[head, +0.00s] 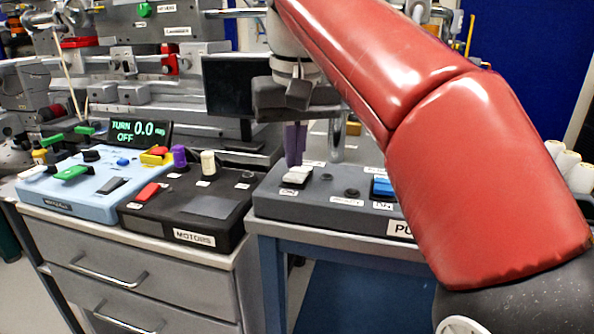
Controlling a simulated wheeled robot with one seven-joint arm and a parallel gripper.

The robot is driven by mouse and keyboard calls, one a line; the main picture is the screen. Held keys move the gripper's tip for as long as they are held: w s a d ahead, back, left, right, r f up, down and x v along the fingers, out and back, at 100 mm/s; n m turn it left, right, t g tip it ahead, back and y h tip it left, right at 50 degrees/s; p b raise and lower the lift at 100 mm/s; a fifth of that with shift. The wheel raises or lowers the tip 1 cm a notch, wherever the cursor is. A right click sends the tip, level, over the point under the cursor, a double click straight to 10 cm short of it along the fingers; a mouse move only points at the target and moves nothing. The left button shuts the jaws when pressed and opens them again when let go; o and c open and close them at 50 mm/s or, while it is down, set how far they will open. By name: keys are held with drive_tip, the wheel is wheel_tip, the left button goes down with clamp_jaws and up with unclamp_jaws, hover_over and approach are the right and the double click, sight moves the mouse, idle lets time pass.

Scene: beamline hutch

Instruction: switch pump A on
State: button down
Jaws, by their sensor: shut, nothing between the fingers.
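The grey control box (330,207) on the right-hand bench has a front label that starts with "P"; my red arm hides the rest. It carries a white rocker switch (297,176) at its left, small dark knobs or buttons (351,192) in the middle and a blue rocker switch (383,187) at its right. Their small labels are too blurred to read, so I cannot tell which one is pump A. My gripper (295,160) points down with its purple fingers shut and empty. The fingertips are just above or behind the white switch; I cannot tell whether they touch it.
A black box labelled MOTORS (190,210) and a light blue box (85,190) with coloured controls stand on the grey drawer cabinet (140,275) to the left. A small display (140,132) reads "TURN OFF" and 0.0. My arm covers the right side.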

sight(294, 176)
drive_tip(key=shift+f+b, duration=0.65)
drive_tip(key=shift+f, duration=0.2)
idle(0.6)
wheel_tip(294, 176, up, 3)
drive_tip(key=p, duration=0.2)
drive_tip(key=shift+f+p, duration=0.15)
drive_tip(key=shift+p, duration=0.25)
drive_tip(key=shift+r, duration=2.2)
